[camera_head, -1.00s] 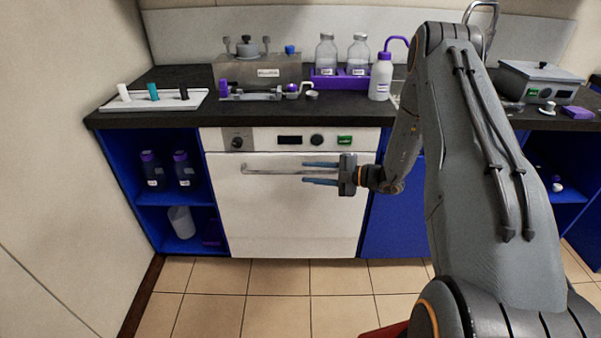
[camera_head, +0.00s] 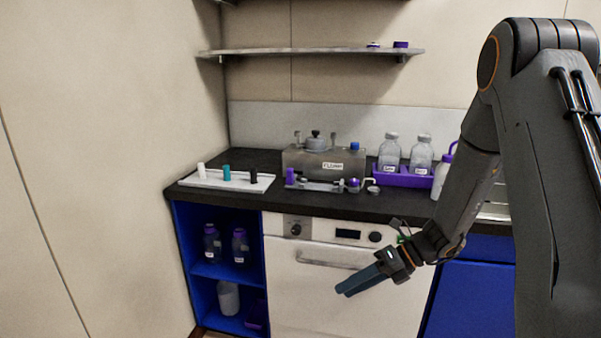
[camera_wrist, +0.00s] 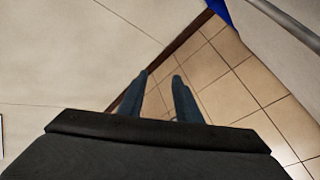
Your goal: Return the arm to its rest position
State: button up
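My gripper (camera_head: 343,291) is in front of the white dishwasher-like appliance (camera_head: 312,291), below the counter top. Its blue-grey fingers point left and a little down in the head view. In the wrist view the two fingers of my gripper (camera_wrist: 160,75) stand apart with only floor seen between them, so it is open and empty. My arm comes in from the right of the head view, bent down from its elbow. The gripper appears clear of the appliance's handle (camera_head: 331,264), which lies above the fingers.
The dark counter (camera_head: 330,204) carries a white rack (camera_head: 225,181), a grey device (camera_head: 325,163) and bottles in a purple tray (camera_head: 404,178). A shelf (camera_head: 310,51) hangs above. A blue open cabinet (camera_head: 188,245) stands left of the appliance. Tiled floor (camera_wrist: 265,90) shows in the wrist view.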

jog(key=s+d+r+n+h+p, duration=0.1)
jog(key=s+d+r+n+h, duration=0.1)
jog(key=s+n, duration=0.5)
jog(key=s+d+r+n+h+p, duration=0.1)
jog(key=s+r+n+h, duration=0.4)
jog(key=n, duration=0.8)
jog(key=s+d+r+n+h+p, duration=0.1)
jog(key=s+d+r+n+h, duration=0.1)
jog(key=s+r+n, duration=0.3)
jog(key=s+n+h, duration=0.1)
jog(key=s+n, duration=0.2)
jog(key=n, duration=0.2)
jog(key=shift+s+d+n+h, duration=0.3)
jog(key=shift+s+d+h, duration=0.05)
jog(key=shift+h, duration=0.05)
jog(key=shift+d, duration=0.1)
